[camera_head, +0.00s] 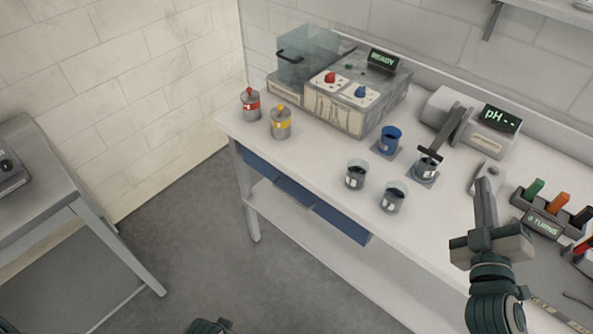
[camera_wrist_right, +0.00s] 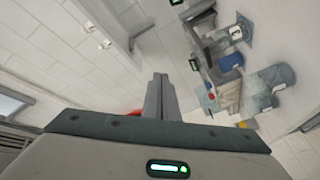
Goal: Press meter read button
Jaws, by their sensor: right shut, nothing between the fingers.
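The meter (camera_head: 488,140) is a pale box at the back right of the bench, with a dark display (camera_head: 501,119) reading "pH --". A black arm holds a probe over a beaker (camera_head: 426,168) to its left. A small pale unit (camera_head: 487,173) lies in front of the meter; I cannot tell a read button on either. My right gripper (camera_head: 484,184) is shut and empty, its fingers pointing up the picture, overlapping the bench near the small unit; contact cannot be told. Its shut fingers also show in the right wrist view (camera_wrist_right: 158,88). My left gripper is out of view.
Beakers (camera_head: 356,175) stand near the bench's front edge, and a blue one (camera_head: 389,139) behind them. A washer unit (camera_head: 345,100) reading "READY" is further left. A rack with coloured handles (camera_head: 541,222) stands right of my right gripper.

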